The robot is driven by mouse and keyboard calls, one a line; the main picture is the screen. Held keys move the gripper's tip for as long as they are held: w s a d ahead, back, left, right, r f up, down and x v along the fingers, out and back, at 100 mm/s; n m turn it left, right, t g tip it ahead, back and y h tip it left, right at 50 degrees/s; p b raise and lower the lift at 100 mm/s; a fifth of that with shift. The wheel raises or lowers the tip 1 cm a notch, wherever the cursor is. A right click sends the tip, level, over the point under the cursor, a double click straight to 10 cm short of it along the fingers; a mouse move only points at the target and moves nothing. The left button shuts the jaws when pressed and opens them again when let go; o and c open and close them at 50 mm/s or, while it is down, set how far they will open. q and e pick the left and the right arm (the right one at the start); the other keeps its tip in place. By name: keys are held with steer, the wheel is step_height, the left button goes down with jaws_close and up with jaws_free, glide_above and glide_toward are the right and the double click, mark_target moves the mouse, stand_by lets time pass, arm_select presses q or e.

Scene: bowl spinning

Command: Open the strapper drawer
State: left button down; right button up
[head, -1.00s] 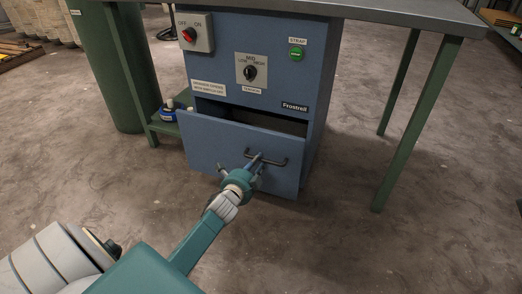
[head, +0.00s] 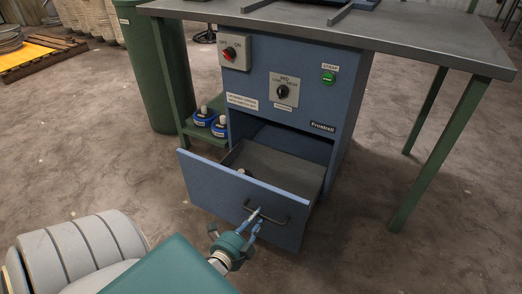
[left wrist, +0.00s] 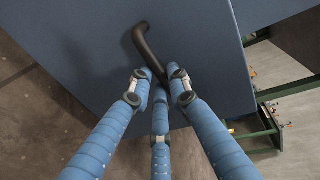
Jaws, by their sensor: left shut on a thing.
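The blue strapper cabinet (head: 300,62) stands under a grey table top, with its drawer (head: 240,195) pulled well out and the inside showing. Something small lies in the drawer near its front panel, too small to make out. The dark bar handle (head: 270,217) sits on the drawer's front panel. My left gripper (head: 251,222) is at the handle, its blue fingers shut on it. In the left wrist view the fingers (left wrist: 160,82) close around one end of the dark handle (left wrist: 148,50); the rest of the grip is partly hidden. My right gripper is not in view.
A grey table top (head: 420,42) on green legs lies above the cabinet. A green cylinder (head: 150,75) and blue containers (head: 204,118) on a low green shelf stand left of it. A yellow-topped pallet (head: 35,55) lies far left. Floor in front is bare.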

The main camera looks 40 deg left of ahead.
arm_select(q)
steer(key=shift+s+d, duration=0.1)
steer(key=shift+s, duration=0.15)
steer(key=c, duration=1.6)
jaws_free()
steer(key=shift+c, duration=0.2)
steer(key=v, duration=0.7)
steer(key=shift+s, duration=0.2)
